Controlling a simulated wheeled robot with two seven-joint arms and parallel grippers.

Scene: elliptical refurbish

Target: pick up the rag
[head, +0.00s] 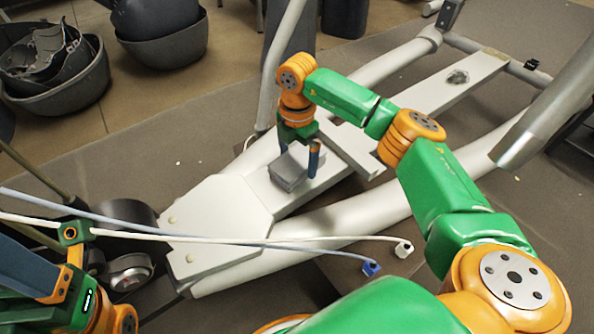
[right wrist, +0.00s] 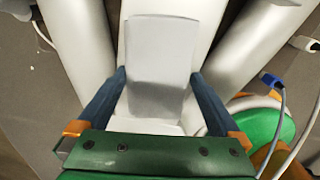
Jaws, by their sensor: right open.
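The rag (head: 289,171) looks like a flat grey folded block lying on the white central beam of the elliptical frame. In the right wrist view the rag (right wrist: 158,55) is a pale grey rectangle between the two fingers. My right gripper (head: 299,164) is open and points down at the rag, with one finger on either side. The right wrist view shows the open fingers (right wrist: 158,76) with small gaps beside the rag; I cannot tell whether they touch it. My left gripper (head: 45,270) is partly in view at the lower left, and its jaw opening does not show clearly.
White frame tubes (head: 330,232) run along both sides of the beam. A white cable (head: 330,238) and a blue-tipped cable (head: 371,268) cross the near side. A grey crumpled piece (head: 457,77) lies farther along the beam. Grey bins (head: 60,95) stand at the upper left.

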